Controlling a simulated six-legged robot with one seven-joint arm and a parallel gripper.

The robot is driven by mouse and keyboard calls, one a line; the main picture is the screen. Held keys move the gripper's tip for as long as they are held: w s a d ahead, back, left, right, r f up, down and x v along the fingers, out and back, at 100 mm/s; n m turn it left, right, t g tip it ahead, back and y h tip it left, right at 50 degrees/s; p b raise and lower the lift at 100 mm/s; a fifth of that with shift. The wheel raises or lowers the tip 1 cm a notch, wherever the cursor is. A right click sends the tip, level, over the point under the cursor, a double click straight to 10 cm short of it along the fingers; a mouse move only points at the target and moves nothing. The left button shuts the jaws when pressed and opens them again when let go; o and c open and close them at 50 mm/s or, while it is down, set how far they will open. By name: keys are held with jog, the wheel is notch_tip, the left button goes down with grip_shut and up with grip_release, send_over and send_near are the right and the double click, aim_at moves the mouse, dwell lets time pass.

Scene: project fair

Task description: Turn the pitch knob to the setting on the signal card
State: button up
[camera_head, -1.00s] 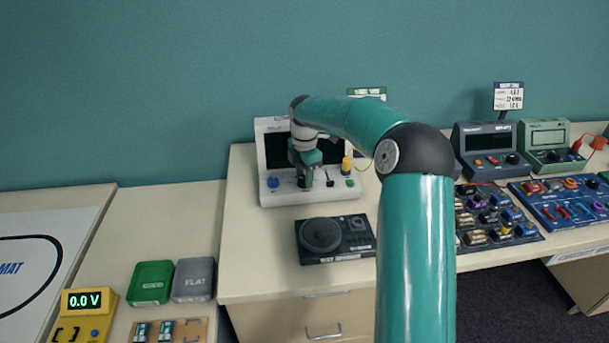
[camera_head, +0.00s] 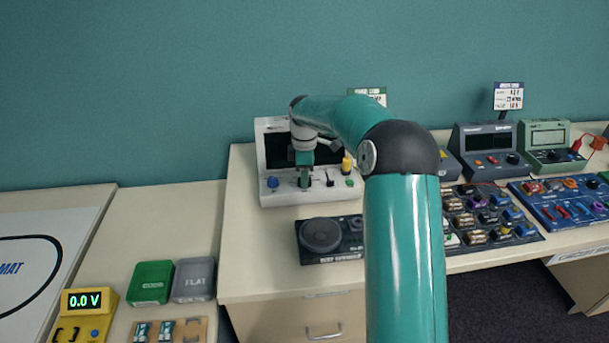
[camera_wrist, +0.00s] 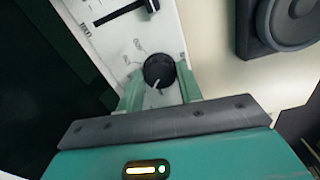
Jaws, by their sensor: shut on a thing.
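The pitch knob (camera_wrist: 159,68) is a round black knob with a white pointer line on the white panel of a device (camera_head: 265,200). In the wrist view its pointer points down and slightly left, and small marks sit around it, too blurred to read. My gripper (camera_wrist: 160,88) is shut on the knob, one green finger on each side. In the head view my gripper (camera_head: 304,180) is at the panel's front and hides the knob. A green-topped card (camera_head: 367,94), perhaps the signal card, stands behind my arm; its text is mostly hidden.
The panel also has a blue knob (camera_head: 272,182), a black slider (camera_head: 330,179) and a yellow part (camera_head: 347,165) close by. A black speaker unit (camera_head: 320,235) lies in front. Meters (camera_head: 487,150) and component trays (camera_head: 490,218) are to the right.

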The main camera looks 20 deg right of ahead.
jog(key=m, duration=2.2)
jog(key=shift+m, duration=0.4)
jog(key=o, duration=1)
